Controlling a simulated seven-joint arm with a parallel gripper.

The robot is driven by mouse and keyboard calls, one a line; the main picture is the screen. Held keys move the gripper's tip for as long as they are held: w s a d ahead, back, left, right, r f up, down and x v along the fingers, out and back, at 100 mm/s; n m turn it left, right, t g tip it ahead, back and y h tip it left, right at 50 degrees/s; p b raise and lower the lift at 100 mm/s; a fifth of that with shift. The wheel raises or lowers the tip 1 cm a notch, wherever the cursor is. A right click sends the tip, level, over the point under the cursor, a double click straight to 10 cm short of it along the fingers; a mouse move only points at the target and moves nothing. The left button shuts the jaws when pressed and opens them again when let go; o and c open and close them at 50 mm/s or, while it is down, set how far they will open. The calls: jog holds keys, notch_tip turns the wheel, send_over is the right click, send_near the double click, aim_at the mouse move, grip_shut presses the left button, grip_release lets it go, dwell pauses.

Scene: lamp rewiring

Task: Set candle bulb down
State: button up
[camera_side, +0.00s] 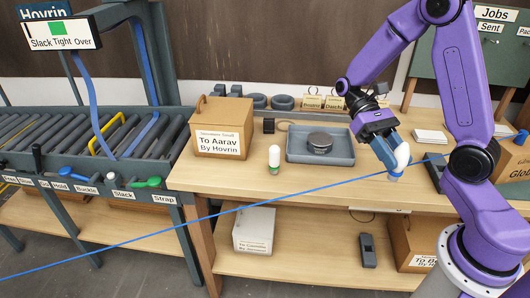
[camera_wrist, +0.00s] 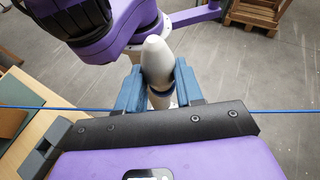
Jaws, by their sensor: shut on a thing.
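My gripper (camera_side: 396,168) is at the right end of the workbench, with blue fingers shut on a white candle bulb (camera_side: 402,156). In the wrist view the bulb (camera_wrist: 157,62) stands between the two blue fingers, its rounded tip showing and its lower end partly hidden by them. In the side view the bulb is tilted. I cannot tell whether it touches anything below. The workbench (camera_side: 235,181) is light wood, and its front edge passes near the gripper.
A blue strap (camera_side: 290,188) runs taut across the front of the bench, close to my gripper. A grey tray (camera_side: 293,157) holds a dark round thing (camera_side: 320,142).

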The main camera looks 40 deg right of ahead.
jog(key=w+a+r+m+t+y, duration=0.2)
jog(key=w+a+m+t+y, duration=0.1)
jog(key=w+m+t+y, duration=0.25)
jog(key=w+a+r+m+t+y, duration=0.1)
jog(key=w+a+m+t+y, duration=0.3)
jog(key=w+m, duration=0.3)
jog(key=w+d+r+m+t+h, duration=0.1)
jog(key=w+d+r+m+t, duration=0.2)
jog(key=w+m+t, duration=0.25)
jog(key=w+d+r+m+t+h, duration=0.1)
jog(key=w+d+r+m+t, duration=0.1)
jog(key=w+m+t, duration=0.35)
notch_tip(320, 180, down, 11)
jog(key=w+n, duration=0.2)
jog(key=w+f, duration=0.3)
jog(key=w, duration=0.1)
jog(key=w+f, duration=0.3)
jog(key=w, duration=0.2)
jog(key=w+f, duration=0.3)
jog(key=w, duration=0.1)
jog(key=shift+w+f, duration=0.15)
jog(key=shift+f, duration=1.8)
jog(key=shift+f, duration=0.15)
